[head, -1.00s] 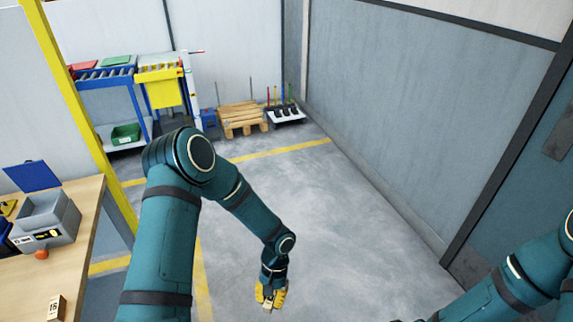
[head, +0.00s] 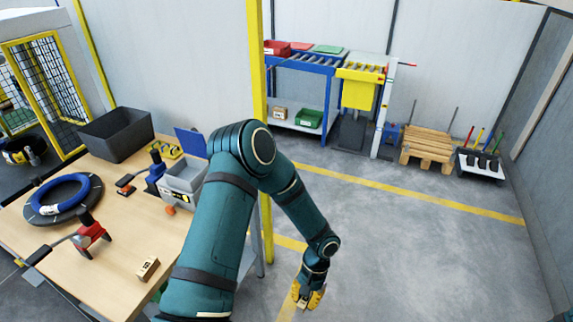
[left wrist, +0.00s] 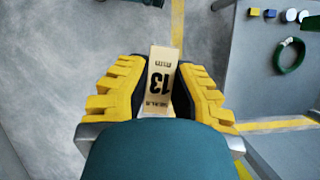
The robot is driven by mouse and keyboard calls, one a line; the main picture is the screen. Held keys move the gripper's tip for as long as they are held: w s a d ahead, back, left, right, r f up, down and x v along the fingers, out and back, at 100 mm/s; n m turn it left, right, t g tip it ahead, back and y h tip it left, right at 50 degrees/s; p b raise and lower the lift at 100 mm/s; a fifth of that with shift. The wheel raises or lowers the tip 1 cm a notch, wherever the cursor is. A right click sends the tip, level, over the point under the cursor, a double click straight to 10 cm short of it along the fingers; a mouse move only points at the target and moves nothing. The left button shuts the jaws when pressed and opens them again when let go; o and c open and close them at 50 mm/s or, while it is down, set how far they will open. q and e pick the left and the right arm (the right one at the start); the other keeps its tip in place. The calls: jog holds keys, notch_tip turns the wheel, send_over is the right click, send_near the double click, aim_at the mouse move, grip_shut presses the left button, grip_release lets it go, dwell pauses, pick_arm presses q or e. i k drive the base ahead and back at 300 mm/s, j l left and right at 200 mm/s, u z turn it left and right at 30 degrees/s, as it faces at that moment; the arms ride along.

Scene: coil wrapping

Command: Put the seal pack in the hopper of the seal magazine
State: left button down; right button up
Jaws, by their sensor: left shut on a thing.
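My left gripper (head: 308,297) has yellow fingers and is shut on a tan seal pack marked 13 (left wrist: 160,82), which stands between the fingers in the left wrist view. In the head view the gripper hangs low over the floor, to the right of the workbench, and the pack is barely visible in it. The seal magazine (head: 182,181) seems to be the grey box with a raised blue lid on the bench, partly behind my left arm. The inside of its hopper is not clear. My right gripper is not in view.
Another small pack, marked 16 (head: 148,268), lies on the workbench (head: 110,245). A blue coil (head: 62,193), a red tool (head: 90,232) and a dark bin (head: 116,135) also stand there. A yellow post (head: 258,70) rises behind the bench. Open floor lies to the right.

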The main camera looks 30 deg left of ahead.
aim_at(190, 178)
jog(key=i+u, duration=0.3)
jog(key=u, duration=0.2)
jog(key=i+l+u, duration=0.2)
jog(key=u, duration=0.25)
jog(key=i+l+u, duration=0.3)
jog(key=u, duration=0.2)
jog(key=i+l+u, duration=0.25)
jog(key=l+u, duration=0.2)
jog(key=i+l+u, duration=0.15)
jog(key=l+u, duration=0.15)
jog(key=i+l+u, duration=0.25)
jog(key=l, duration=0.2)
jog(key=l+u, duration=0.3)
jog(key=l, duration=0.1)
